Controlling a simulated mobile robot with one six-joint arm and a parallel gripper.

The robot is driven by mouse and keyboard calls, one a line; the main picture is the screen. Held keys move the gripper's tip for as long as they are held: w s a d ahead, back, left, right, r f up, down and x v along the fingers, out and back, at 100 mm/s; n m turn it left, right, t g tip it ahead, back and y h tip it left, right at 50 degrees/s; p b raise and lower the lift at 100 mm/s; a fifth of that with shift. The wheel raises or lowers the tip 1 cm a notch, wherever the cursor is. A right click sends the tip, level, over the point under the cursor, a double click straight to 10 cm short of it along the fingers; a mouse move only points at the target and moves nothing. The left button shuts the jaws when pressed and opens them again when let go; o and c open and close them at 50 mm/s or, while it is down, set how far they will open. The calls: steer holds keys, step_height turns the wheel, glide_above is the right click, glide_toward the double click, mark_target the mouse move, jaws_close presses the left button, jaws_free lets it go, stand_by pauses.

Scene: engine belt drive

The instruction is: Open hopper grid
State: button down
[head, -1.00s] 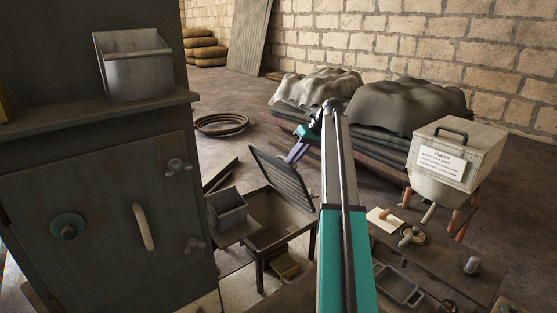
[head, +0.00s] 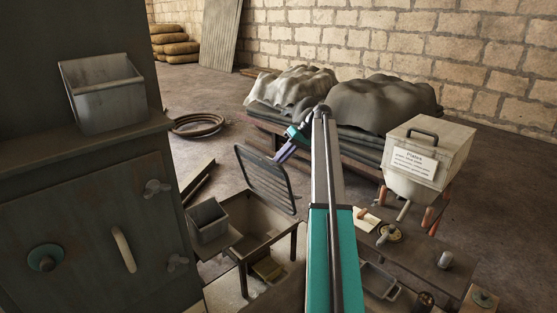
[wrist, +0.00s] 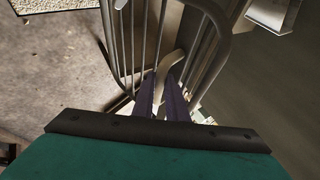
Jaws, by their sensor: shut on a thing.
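The hopper (head: 243,252) is an open box on legs at lower centre in the head view. Its slatted grid (head: 264,180) stands raised and tilted above the opening. The grid's bars (wrist: 198,50) and curved frame fill the upper middle of the wrist view. My gripper (head: 279,157) is at the raised upper part of the grid, with purple fingers. In the wrist view my gripper (wrist: 164,88) is shut on the grid at a pale curved piece (wrist: 172,66); the exact contact is partly hidden by the fingers.
A grey cabinet (head: 90,220) stands left, carrying a metal bin (head: 103,95). A small bin (head: 207,220) sits beside the hopper. Covered stacks (head: 380,105) lie behind my arm. A low bench (head: 425,265) with tools and a labelled box (head: 428,150) stand right.

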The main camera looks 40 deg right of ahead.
steer(key=shift+s+d+f, duration=0.15)
steer(key=shift+s+f, duration=0.05)
steer(key=shift+f, duration=0.5)
steer(key=c, duration=1.8)
jaws_free()
steer(key=shift+w+f, duration=0.1)
steer(key=shift+o, duration=0.2)
steer(key=shift+w+d, duration=0.15)
steer(key=shift+w, duration=0.05)
steer(key=shift+r, duration=0.2)
steer(key=shift+r, duration=0.15)
